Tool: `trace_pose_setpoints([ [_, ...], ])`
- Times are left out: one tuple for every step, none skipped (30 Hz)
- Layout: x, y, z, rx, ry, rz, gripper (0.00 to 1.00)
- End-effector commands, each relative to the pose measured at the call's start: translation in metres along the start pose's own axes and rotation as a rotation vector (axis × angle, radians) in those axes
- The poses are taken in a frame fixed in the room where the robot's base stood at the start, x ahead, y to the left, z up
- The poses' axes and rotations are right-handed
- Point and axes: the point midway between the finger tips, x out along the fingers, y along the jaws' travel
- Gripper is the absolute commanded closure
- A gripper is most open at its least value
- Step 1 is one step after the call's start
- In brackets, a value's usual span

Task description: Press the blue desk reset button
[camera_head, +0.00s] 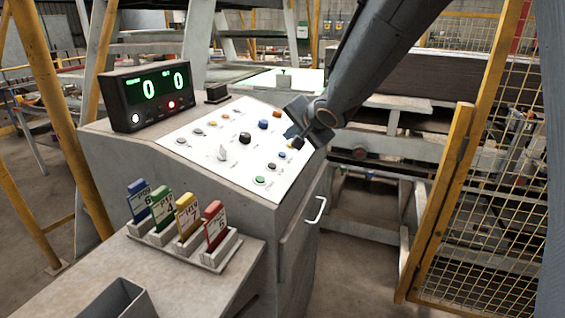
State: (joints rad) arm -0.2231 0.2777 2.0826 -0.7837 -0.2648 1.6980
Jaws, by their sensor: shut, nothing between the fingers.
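The sloped white control panel (205,150) sits on a grey desk cabinet and carries several coloured buttons and knobs. A blue button (263,124) stands near the middle of its upper half. A smaller bluish button (282,155) is lower right, close to my gripper. The labels are too small to read, so I cannot tell which blue one is the desk reset. My gripper (294,131) is shut and empty over the panel's right edge, right of the larger blue button and apart from it. Contact with the panel cannot be told, and the arm hides part of the right edge.
A black display (150,95) reads 0 and 0 at the panel's upper left. A rack with blue, green, yellow and red cards (190,245) stands in front. A yellow mesh fence (480,170) is at right. A black knob (245,138) rises beside the blue button.

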Motion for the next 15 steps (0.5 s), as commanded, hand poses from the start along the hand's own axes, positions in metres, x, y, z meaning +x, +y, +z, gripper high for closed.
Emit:
trace_pose_setpoints([
  [0.005, 0.004, 0.003, -0.001, 0.0, -0.001, 1.0],
  [0.007, 0.005, 0.004, -0.001, 0.0, -0.002, 1.0],
  [0.01, 0.008, 0.007, 0.0, -0.001, -0.001, 1.0],
  [0.013, 0.009, 0.009, 0.0, -0.001, -0.001, 1.0],
  [0.015, 0.011, 0.011, 0.0, -0.001, -0.001, 1.0],
  [0.018, 0.013, 0.012, 0.0, -0.001, -0.001, 1.0],
  [0.019, 0.014, 0.013, 0.0, -0.001, -0.001, 1.0],
  [0.021, 0.015, 0.015, 0.001, 0.0, -0.001, 1.0],
  [0.022, 0.016, 0.015, 0.0, 0.0, 0.0, 1.0],
  [0.023, 0.017, 0.016, 0.0, 0.0, 0.0, 1.0],
  [0.023, 0.017, 0.017, 0.0, 0.0, 0.0, 1.0],
  [0.024, 0.017, 0.017, 0.0, 0.0, 0.0, 1.0],
  [0.024, 0.017, 0.017, 0.0, 0.0, 0.0, 1.0],
  [0.024, 0.017, 0.017, 0.0, 0.0, 0.0, 1.0],
  [0.024, 0.017, 0.017, 0.0, 0.0, 0.0, 1.0],
])
